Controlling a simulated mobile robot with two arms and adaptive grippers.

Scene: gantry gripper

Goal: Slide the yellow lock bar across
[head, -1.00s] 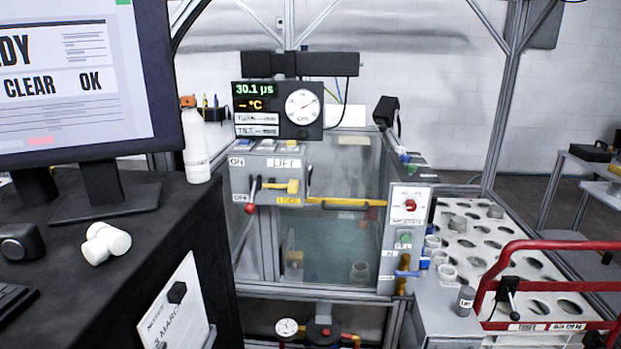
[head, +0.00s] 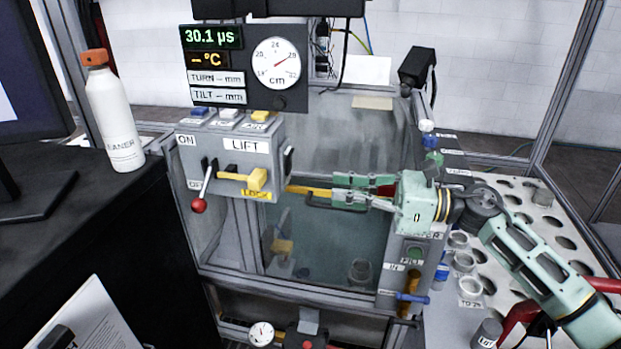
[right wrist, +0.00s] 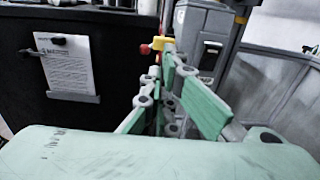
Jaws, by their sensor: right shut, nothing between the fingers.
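The yellow lock bar (head: 258,179) sits on the front of the grey LIFT box (head: 262,130), just above a yellow LOCK label. It has a yellow end block and a thin bar reaching left. My right gripper (head: 320,190) comes in from the right, shut and empty, in front of the tank. Its fingers point left toward the lock bar, with a gap between. In the right wrist view the green fingers (right wrist: 165,95) point at the yellow block (right wrist: 162,43), which is small and partly hidden behind them. My left gripper is not in view.
A lever with a red knob (head: 199,205) hangs just left of the lock bar. A white bottle (head: 114,115) stands on the black desk at left. A holed rack is at right.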

